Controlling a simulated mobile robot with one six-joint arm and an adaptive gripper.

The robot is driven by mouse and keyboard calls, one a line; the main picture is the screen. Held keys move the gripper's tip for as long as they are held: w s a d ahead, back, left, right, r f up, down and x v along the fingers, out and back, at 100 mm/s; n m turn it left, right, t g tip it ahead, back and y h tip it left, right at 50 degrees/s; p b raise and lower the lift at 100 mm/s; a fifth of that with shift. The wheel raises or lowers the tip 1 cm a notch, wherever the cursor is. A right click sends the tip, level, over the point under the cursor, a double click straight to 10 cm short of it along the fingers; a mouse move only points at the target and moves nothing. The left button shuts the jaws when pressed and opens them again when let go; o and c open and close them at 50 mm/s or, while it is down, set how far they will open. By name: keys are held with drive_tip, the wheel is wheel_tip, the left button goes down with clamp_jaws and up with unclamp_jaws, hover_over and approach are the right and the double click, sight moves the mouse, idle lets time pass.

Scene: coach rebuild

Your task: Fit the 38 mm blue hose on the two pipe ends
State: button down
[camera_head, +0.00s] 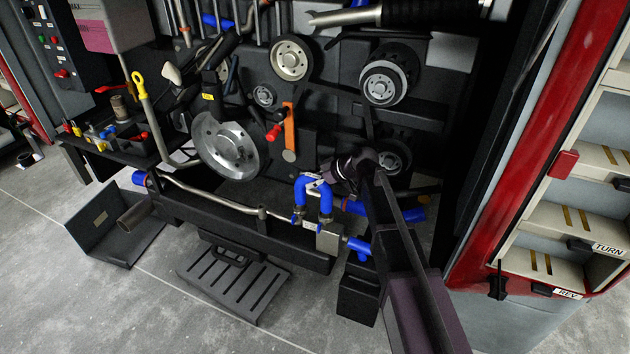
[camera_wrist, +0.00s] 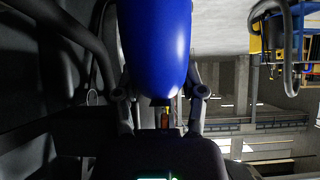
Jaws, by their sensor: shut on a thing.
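The blue hose (camera_head: 300,187) is a U-shaped bend with its legs pointing down and a pale label near its top. My gripper (camera_head: 324,184) reaches in from the right and is shut on the upper right part of this hose. In the wrist view the hose (camera_wrist: 156,45) fills the space between the two fingers of my gripper (camera_wrist: 160,90). The lower ends of the hose meet the two short pipe ends (camera_head: 298,220) beside the metal block (camera_head: 328,238). I cannot tell whether the hose is around them or just above. The hose hides the pipe tops.
Other blue hose pieces (camera_head: 410,214) lie right of the block, partly behind my arm. A long metal pipe (camera_head: 215,197) runs left along the black beam. Pulleys (camera_head: 384,82) stand behind. A black slotted step (camera_head: 235,281) is in front, with clear floor beyond.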

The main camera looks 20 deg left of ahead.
drive_tip(key=shift+f+b, duration=0.4)
drive_tip(key=shift+f, duration=0.05)
idle(0.5)
drive_tip(key=shift+f+b, duration=0.6)
drive_tip(key=shift+f, duration=0.25)
drive_tip(key=shift+f+b, duration=0.45)
drive_tip(key=shift+b, duration=0.25)
drive_tip(key=shift+f+b, duration=0.55)
idle(0.6)
drive_tip(key=shift+c, duration=0.5)
unclamp_jaws()
drive_tip(key=shift+o, duration=0.5)
